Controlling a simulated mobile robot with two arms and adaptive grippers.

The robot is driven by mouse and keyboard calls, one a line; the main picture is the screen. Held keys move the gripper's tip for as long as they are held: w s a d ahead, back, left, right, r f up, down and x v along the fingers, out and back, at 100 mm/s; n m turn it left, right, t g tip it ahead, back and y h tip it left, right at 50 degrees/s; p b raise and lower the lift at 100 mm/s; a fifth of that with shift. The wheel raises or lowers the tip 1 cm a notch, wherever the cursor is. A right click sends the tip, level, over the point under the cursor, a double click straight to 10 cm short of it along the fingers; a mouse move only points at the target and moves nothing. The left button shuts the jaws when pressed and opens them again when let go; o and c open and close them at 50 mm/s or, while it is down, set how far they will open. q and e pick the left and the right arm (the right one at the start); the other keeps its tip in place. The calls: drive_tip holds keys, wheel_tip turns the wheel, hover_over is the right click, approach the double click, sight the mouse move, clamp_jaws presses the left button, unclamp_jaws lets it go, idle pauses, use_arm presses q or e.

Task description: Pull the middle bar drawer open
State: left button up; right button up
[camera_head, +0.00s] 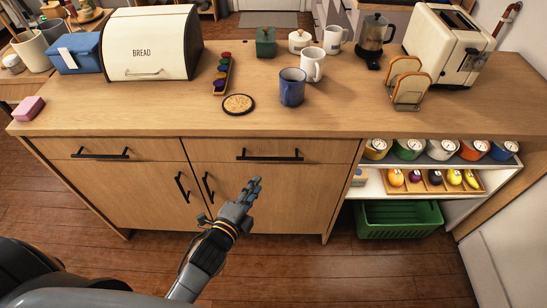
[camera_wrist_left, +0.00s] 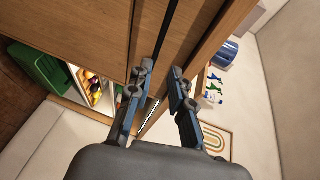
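The bar's wooden front has a left drawer (camera_head: 62,147) and a drawer to its right (camera_head: 325,150), each with a black bar handle; the right one's handle (camera_head: 270,156) is horizontal. Both drawers look closed. My left gripper (camera_head: 253,188) is in front of the cabinet doors, just below that right handle in the head view. In the left wrist view the gripper (camera_wrist_left: 163,90) has its two fingers apart, with a dark strip running behind the gap. I cannot tell whether the strip is the handle or a seam. Nothing is visibly held. My right gripper is not in view.
Two doors with vertical handles (camera_head: 182,187) lie below the drawers. At the right are open shelves with tins, a fruit tray (camera_head: 408,187) and a green crate (camera_head: 395,232). The counter (camera_head: 180,115) holds a bread box (camera_head: 150,45), mugs and a toaster. The floor in front is clear.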

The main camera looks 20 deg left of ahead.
use_arm(q)
approach(273, 159)
drive_tip(key=r+x, duration=0.1)
drive_tip(key=x, duration=0.5)
drive_tip(key=f+x, duration=0.1)
drive_tip(key=x, duration=0.3)
drive_tip(key=shift+w+a+f, duration=0.1)
drive_tip(key=shift+w+f, duration=0.05)
drive_tip(key=shift+w, duration=0.05)
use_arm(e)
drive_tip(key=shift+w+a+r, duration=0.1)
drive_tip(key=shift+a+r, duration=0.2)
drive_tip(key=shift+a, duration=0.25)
use_arm(q)
clamp_jaws()
